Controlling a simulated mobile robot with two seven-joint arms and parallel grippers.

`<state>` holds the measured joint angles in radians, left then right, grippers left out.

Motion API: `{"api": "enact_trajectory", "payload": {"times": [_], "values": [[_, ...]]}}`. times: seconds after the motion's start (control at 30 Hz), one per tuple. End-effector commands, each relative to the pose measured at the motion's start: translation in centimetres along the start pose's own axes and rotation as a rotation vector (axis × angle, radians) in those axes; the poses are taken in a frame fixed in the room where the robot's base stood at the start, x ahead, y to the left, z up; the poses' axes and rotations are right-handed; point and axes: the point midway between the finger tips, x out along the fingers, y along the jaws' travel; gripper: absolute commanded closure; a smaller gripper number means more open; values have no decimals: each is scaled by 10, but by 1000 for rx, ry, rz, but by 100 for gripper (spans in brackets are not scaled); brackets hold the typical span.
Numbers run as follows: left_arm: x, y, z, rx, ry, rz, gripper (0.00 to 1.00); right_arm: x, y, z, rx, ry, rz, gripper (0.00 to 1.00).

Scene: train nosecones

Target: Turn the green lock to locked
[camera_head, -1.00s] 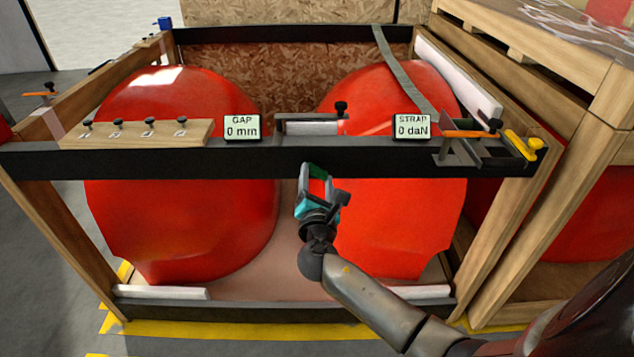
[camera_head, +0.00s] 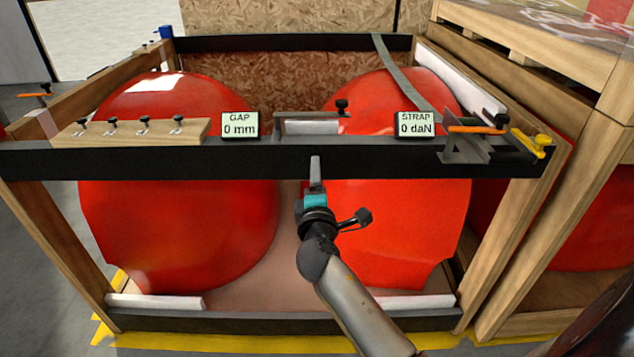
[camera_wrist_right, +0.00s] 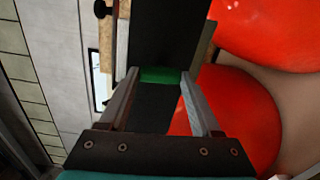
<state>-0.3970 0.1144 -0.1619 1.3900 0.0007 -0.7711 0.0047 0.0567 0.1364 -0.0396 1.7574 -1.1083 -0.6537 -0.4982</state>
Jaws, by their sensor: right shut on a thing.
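The green lock (camera_wrist_right: 160,75) shows in the right wrist view as a green block between the two fingertips, in front of the black crossbar. My right gripper (camera_head: 315,162) is at the front face of the black crossbar (camera_head: 370,157), below the gap between the two displays. It also shows in the right wrist view (camera_wrist_right: 158,77), shut on the green lock with a finger on each side. In the head view the fingers show edge-on, upright, and the lock is hidden. I cannot read the lock's position. My left gripper is not in view.
Two red nosecones (camera_head: 185,225) stand in the wooden crate behind the crossbar. A GAP display (camera_head: 240,125) reads 0 mm and a STRAP display (camera_head: 414,125) reads 0 daN. A wooden board with several black knobs (camera_head: 130,131) and an orange-handled ratchet (camera_head: 478,129) sit on the crossbar.

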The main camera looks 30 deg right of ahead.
Motion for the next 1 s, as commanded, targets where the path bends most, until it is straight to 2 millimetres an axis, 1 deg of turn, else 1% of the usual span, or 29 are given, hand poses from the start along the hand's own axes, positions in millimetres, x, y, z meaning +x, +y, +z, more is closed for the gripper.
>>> {"api": "enact_trajectory", "payload": {"times": [0.1,0.3,0.8,0.83,1.0], "values": [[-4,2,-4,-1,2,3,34,1,2,2,53,-4,5,91],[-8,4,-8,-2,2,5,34,1,2,2,105,-4,4,91],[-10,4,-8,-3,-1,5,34,1,3,2,123,-4,5,91],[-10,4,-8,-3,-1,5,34,1,3,2,123,-4,5,33],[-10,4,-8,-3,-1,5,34,1,2,1,121,-3,4,14]]}}
